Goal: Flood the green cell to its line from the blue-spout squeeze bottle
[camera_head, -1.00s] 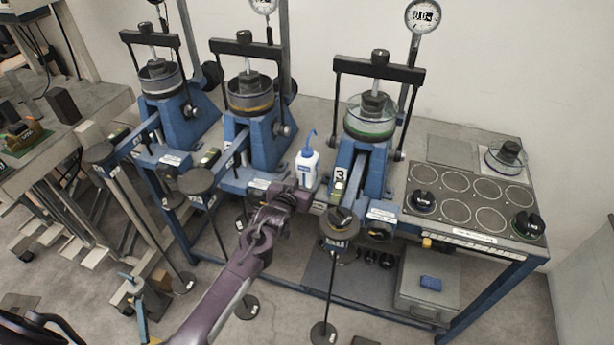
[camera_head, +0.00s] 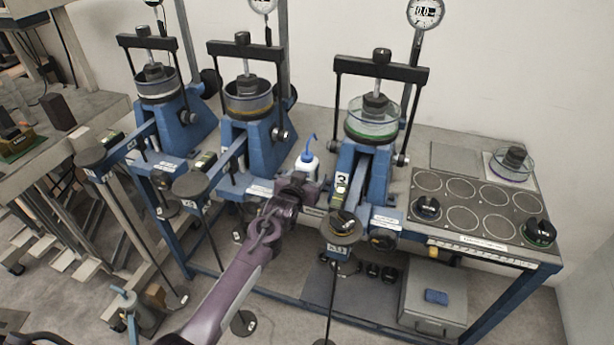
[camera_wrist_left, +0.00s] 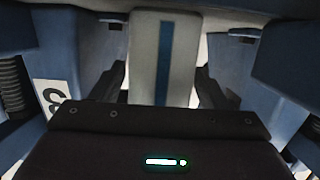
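The squeeze bottle (camera_head: 308,168), white with a blue spout, stands upright on the bench between the second and third frames. My left gripper (camera_head: 300,184) is at the bottle's front. In the left wrist view the white bottle (camera_wrist_left: 165,60) with its blue stripe is between my two fingers (camera_wrist_left: 162,82). Narrow light gaps show beside it, so the fingers look open around it. The green cell (camera_head: 371,125) is a clear dish with a green band in the third frame, under a dark loading block. Its line cannot be made out.
The third blue lever frame (camera_head: 362,180) stands close to the bottle's right, the second (camera_head: 262,140) to its left. A plate with ringed spots (camera_head: 462,219) and another clear dish (camera_head: 512,166) lie at the right. A dial gauge (camera_head: 425,12) stands behind the green cell.

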